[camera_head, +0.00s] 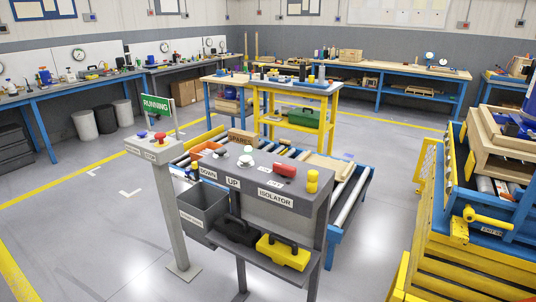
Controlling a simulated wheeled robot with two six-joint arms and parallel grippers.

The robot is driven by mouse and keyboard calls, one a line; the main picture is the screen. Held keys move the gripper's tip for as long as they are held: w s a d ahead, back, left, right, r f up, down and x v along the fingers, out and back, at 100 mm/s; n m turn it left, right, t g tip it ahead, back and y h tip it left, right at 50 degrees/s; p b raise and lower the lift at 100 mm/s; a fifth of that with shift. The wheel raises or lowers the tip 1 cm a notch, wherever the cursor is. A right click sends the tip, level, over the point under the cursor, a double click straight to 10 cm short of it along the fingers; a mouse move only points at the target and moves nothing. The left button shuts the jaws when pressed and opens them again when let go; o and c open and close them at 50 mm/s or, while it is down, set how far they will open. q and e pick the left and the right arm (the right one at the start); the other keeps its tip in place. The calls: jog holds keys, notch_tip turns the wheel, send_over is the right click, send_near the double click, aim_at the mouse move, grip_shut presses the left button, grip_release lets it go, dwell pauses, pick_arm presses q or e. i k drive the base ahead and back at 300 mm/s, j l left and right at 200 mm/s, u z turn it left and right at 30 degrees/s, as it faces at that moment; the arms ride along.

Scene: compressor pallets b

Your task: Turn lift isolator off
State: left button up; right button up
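A grey control console (318,208) stands in the middle of the view. Its front edge carries the labels DOWN, UP and ISOLATOR. A red handle (285,170) sits on its top, behind the ISOLATOR label (275,199); I cannot tell its switch position for sure. A yellow stacked knob (312,181) stands to the right of it. Pale round controls (246,158) sit to the left, behind the DOWN and UP labels. Neither of my grippers is in view.
A post with a green RUNNING sign (156,104) stands left. A yellow-and-blue lift (455,250) is at right. The floor in front is clear.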

aim_at(286, 170)
jog(key=i+j+z, duration=0.45)
jog(key=j, duration=0.25)
jog(key=i+j+z, duration=0.25)
jog(key=j, duration=0.2)
jog(key=k+l, duration=0.05)
